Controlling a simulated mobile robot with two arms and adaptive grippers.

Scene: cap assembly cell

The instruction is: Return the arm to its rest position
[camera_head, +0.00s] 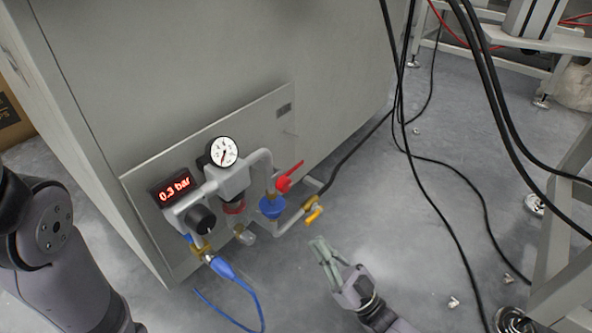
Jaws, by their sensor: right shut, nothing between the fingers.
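My right gripper (322,252) shows at the lower middle of the head view, its arm coming in from the bottom edge. Its fingers are shut with nothing between them. They point up toward the pneumatic unit and appear apart from it in the picture. A purple-grey arm of mine fills the lower left corner; its gripper is out of view. The unit has a red lever (288,178), a yellow lever (314,214), a round gauge (223,152) and a display (173,190) reading 0.3 bar.
A large grey cabinet (200,65) stands behind the unit. A blue hose (229,272) hangs from the unit toward the floor. Black cables (440,165) run down the right side. A metal frame (566,205) stands at the right edge.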

